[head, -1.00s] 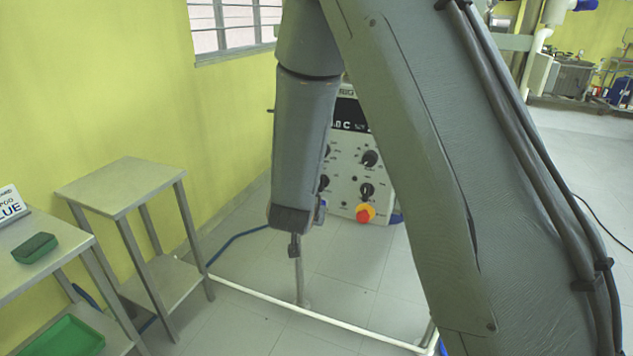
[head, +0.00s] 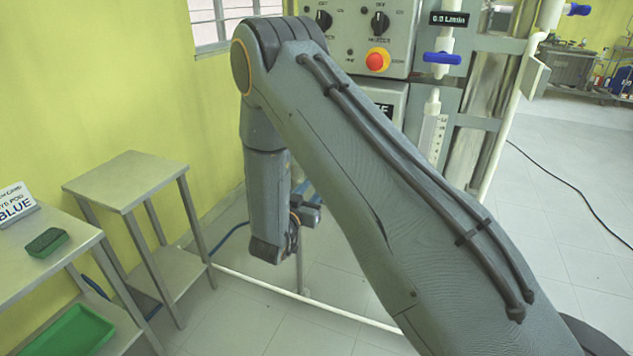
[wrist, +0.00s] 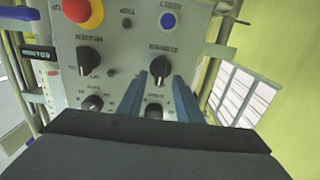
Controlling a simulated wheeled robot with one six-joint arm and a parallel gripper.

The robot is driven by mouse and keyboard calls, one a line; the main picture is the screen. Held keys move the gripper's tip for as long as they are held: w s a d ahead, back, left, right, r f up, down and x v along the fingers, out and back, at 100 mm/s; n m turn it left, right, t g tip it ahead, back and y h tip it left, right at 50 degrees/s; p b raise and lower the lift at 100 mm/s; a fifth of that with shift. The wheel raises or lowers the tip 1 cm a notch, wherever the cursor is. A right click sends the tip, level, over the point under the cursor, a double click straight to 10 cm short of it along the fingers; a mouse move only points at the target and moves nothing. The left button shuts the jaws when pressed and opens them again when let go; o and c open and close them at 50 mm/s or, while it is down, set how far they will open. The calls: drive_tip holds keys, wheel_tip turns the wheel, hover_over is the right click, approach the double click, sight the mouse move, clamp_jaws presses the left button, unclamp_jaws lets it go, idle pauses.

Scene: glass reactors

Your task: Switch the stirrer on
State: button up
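The control panel (head: 350,50) is light grey with black rotary knobs. In the wrist view it appears upside down, and its small labels are too blurred to read surely. One black knob (wrist: 160,66) lies between the two blue fingers of my gripper (wrist: 157,82), which is open. I cannot tell whether the fingers touch it. Another knob (wrist: 88,58) lies to the left. Two knobs also show in the head view, a left one (head: 323,22) and a right one (head: 380,22). My fingers cannot be made out in the head view.
A red stop button on a yellow base (wrist: 83,10) and a blue button (wrist: 168,20) are close by on the panel. A blue-handled valve (head: 442,58) and pipes stand right of the panel. Steel side tables (head: 125,180) stand at left.

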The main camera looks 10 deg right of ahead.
drive_tip(key=shift+x, duration=1.2)
clamp_jaws()
drive_tip(key=shift+m, duration=0.4)
drive_tip(key=m+b, duration=0.3)
drive_tip(key=m, duration=0.2)
drive_tip(key=m+b, duration=0.3)
drive_tip(key=m, duration=0.3)
drive_tip(key=shift+s+d+f, duration=0.1)
drive_tip(key=shift+d+f, duration=0.05)
drive_tip(key=shift+d, duration=0.05)
